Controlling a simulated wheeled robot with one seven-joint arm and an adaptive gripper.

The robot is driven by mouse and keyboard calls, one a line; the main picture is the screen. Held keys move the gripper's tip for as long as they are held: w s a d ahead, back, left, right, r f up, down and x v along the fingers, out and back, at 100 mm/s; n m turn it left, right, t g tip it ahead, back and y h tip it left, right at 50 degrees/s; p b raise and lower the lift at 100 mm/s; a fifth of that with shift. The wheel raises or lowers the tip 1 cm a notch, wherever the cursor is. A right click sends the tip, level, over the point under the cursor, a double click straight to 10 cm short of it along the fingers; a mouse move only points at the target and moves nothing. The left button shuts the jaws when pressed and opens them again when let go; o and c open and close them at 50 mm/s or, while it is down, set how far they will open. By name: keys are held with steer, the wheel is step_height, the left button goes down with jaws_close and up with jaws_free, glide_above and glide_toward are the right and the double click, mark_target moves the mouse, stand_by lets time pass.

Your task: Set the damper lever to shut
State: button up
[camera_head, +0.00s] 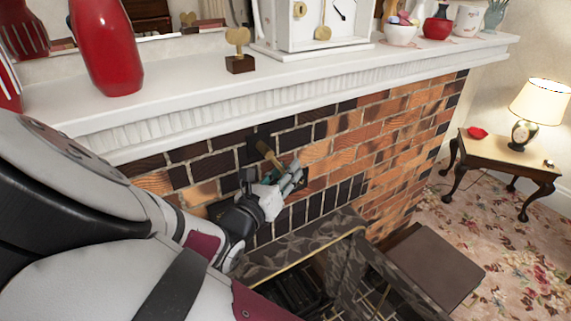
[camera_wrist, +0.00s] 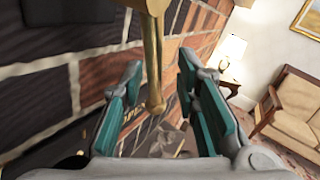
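The damper lever (camera_head: 268,153) is a brass bar on a dark plate (camera_head: 256,141) on the brick face, below the mantel. In the head view it slants down to the right, its lower end close to my gripper (camera_head: 291,173). In the wrist view the lever (camera_wrist: 153,60) hangs from the top edge, ending in a rounded knob between my two teal-padded fingers. The fingers are spread, with a visible gap on each side of the lever. Whether the lever lies at fingertip depth is hard to tell. My gripper is open and holds nothing.
The white mantel shelf (camera_head: 190,80) runs above my arm, bearing a red vase (camera_head: 106,50), a clock (camera_head: 315,25) and bowls. The dark fireplace surround (camera_head: 300,246) juts out below my gripper. A side table (camera_head: 505,160) with a lamp stands far right.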

steer(key=shift+a, duration=0.1)
jaws_close()
steer(key=shift+s+a+g+p, duration=0.1)
steer(key=shift+g+p, duration=0.2)
steer(key=shift+p, duration=0.15)
steer(key=s+a+m+g+y+p, duration=0.4)
steer(key=a+g+y, duration=0.1)
steer(key=g+y, duration=0.1)
steer(key=shift+a+g+y, duration=0.4)
steer(key=shift+g, duration=0.2)
stand_by(0.5)
steer(key=shift+f, duration=0.1)
stand_by(0.3)
steer(key=shift+o, duration=1.1)
jaws_free()
